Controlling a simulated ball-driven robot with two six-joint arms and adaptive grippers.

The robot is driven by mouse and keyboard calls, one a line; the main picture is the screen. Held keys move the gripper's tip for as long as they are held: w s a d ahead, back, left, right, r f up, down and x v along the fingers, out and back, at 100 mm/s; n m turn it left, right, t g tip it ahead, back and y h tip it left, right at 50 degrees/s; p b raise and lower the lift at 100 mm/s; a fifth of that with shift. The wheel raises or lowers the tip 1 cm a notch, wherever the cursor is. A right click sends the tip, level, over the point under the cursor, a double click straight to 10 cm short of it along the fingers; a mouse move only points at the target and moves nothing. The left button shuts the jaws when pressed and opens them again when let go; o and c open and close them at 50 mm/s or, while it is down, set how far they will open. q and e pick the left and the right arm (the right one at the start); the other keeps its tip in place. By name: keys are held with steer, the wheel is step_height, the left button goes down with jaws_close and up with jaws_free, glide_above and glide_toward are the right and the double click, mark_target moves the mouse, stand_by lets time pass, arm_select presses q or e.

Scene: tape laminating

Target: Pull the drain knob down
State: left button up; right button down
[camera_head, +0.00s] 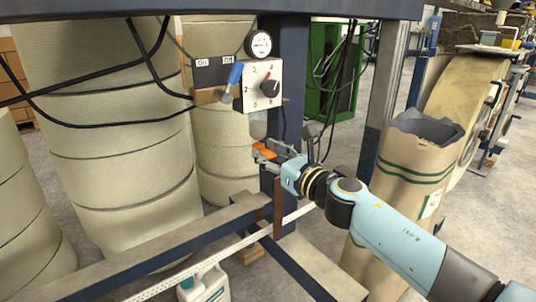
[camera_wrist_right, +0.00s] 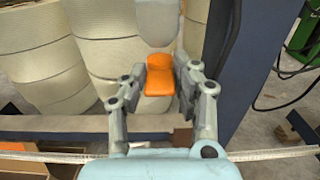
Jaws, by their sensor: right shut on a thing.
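The drain knob (camera_wrist_right: 159,83) is a small orange piece at the bottom of a grey rounded bowl (camera_wrist_right: 154,22) in the right wrist view. In the head view the bowl (camera_head: 258,128) hangs below the white dial panel. My right gripper (camera_head: 263,152) reaches it from the lower right. Its two fingers stand on either side of the orange knob and are shut on it. The fingers cover the knob's sides. My left gripper is not in view.
A dial panel (camera_head: 262,87) with a black knob, a blue lever (camera_head: 235,75) and a pressure gauge (camera_head: 258,43) sit above. A dark blue post (camera_head: 292,75) stands close to the right of the bowl. Large beige rolls (camera_head: 105,130) fill the left. A dark beam (camera_head: 170,245) crosses below.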

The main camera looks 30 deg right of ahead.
steer(key=shift+f, duration=0.25)
steer(key=c, duration=1.3)
jaws_free()
steer(key=o, duration=0.3)
steer(key=shift+s, duration=0.15)
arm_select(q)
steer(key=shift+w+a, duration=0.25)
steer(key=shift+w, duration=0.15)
arm_select(e)
steer(key=s+d, duration=0.1)
steer(key=s, duration=0.6)
steer(key=shift+s, duration=0.1)
